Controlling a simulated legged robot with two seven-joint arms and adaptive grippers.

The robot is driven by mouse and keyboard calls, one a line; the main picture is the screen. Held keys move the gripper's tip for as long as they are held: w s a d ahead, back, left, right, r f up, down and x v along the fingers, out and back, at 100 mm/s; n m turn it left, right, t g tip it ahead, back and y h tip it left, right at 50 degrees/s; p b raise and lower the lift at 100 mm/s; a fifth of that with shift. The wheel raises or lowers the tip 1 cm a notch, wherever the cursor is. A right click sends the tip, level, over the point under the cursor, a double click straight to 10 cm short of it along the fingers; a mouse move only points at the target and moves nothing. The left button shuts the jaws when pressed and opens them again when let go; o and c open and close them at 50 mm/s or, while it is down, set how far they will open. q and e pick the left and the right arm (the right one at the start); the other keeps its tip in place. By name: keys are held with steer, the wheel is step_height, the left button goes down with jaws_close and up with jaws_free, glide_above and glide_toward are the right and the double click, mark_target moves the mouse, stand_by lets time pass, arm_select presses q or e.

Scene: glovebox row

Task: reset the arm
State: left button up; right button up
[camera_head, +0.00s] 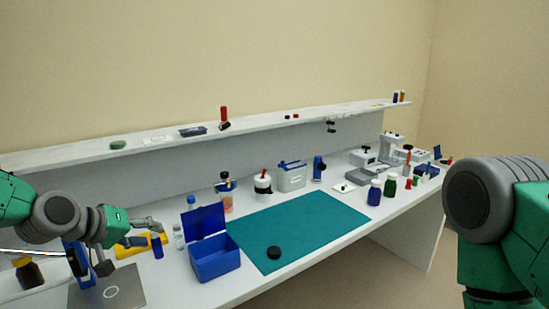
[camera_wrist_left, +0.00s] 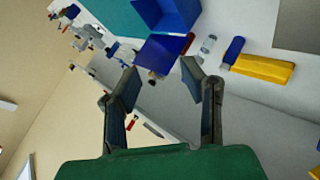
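My left arm, green and grey, reaches in from the left over the left end of the bench. Its gripper (camera_head: 134,249) is open, its two dark fingers spread apart above the bench top. In the left wrist view, the left gripper (camera_wrist_left: 160,72) also shows open, with nothing held between the fingertips. The blue open-lidded box (camera_wrist_left: 178,12) lies beyond the fingers there. My right arm fills the right edge of the head view; its gripper is out of view.
A blue box (camera_head: 216,264) with raised lid stands right of the left gripper. A teal mat (camera_head: 300,225) bears a black cap (camera_head: 273,252). A yellow piece (camera_head: 128,248), a brown bottle (camera_head: 29,274) and a grey plate (camera_head: 112,291) are near the gripper. A shelf (camera_head: 270,120) runs behind.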

arm_select(q)
steer(key=s+d+f+m+g+y+b, duration=0.1)
steer(key=s+d+f+g+b, duration=0.1)
steer(key=s+f, duration=0.8)
steer(key=s+d+f+m+g+y+b, duration=0.1)
steer(key=s+d+f+g+b, duration=0.15)
steer(key=s+f, duration=0.75)
steer(key=s+a+f+m+g+y+b, duration=0.1)
steer(key=s+a+f+b, duration=0.1)
steer(key=s+f, duration=0.6)
steer(key=s+a+f+m+g+y+b, duration=0.2)
steer(key=s+f, duration=0.6)
steer(key=s, duration=0.3)
steer(key=shift+s+a+f, duration=0.15)
steer(key=shift+a+f, duration=0.15)
steer(key=shift+a, duration=0.05)
arm_select(e)
step_height(320, 180, down, 9)
steer(key=shift+s+a+r, duration=0.15)
steer(key=shift+s+a, duration=0.05)
steer(key=shift+s, duration=0.15)
arm_select(q)
steer(key=shift+g, duration=0.25)
